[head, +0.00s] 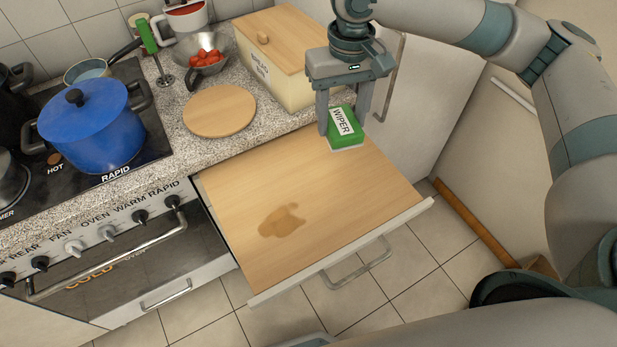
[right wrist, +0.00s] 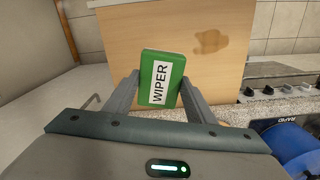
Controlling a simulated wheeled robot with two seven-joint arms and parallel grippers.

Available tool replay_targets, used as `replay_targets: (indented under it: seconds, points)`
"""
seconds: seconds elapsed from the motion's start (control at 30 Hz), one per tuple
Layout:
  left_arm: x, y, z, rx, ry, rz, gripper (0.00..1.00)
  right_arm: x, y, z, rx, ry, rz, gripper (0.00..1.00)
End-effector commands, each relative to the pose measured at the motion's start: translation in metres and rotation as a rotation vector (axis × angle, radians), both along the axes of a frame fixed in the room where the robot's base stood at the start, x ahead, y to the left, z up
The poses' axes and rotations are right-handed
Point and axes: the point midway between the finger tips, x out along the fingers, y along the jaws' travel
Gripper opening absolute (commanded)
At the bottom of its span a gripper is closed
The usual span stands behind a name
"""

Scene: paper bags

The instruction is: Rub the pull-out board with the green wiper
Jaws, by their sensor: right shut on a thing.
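The pull-out board (head: 330,195) is a light wood panel drawn out below the counter, with a brown stain (head: 281,221) on its front left part. The stain also shows in the right wrist view (right wrist: 209,41). The green wiper (head: 345,135), labelled WIPER, has a pale underside and is at the board's back right. It also shows in the right wrist view (right wrist: 162,78). My right gripper (head: 345,124) is shut on the wiper, a finger on each side. I cannot tell if the wiper touches the board. My left gripper is not in view.
A wooden-lidded bread box (head: 277,75), a round wooden board (head: 220,110) and a colander of red fruit (head: 203,58) stand on the counter behind. A blue pot (head: 92,125) is on the stove at left. The rest of the pull-out board is clear.

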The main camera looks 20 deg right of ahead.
Motion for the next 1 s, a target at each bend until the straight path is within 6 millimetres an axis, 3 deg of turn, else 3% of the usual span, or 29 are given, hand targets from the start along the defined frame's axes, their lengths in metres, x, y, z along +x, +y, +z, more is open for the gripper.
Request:
replay_targets:
  seconds: [0.1, 0.4, 0.67, 1.0]
  points:
    - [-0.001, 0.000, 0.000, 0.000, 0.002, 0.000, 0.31, 0.000, 0.000, 0.000, 0.000, 0.000, 0.000, 0.32]
    - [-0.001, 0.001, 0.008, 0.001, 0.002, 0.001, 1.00, 0.001, 0.003, -0.002, 0.001, 0.002, 0.076, 0.32]
    - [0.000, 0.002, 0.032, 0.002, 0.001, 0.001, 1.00, 0.003, 0.016, -0.013, 0.002, 0.009, 0.390, 0.32]
    - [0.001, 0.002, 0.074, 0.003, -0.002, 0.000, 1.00, 0.000, 0.039, -0.043, 0.004, 0.014, 1.015, 0.32]
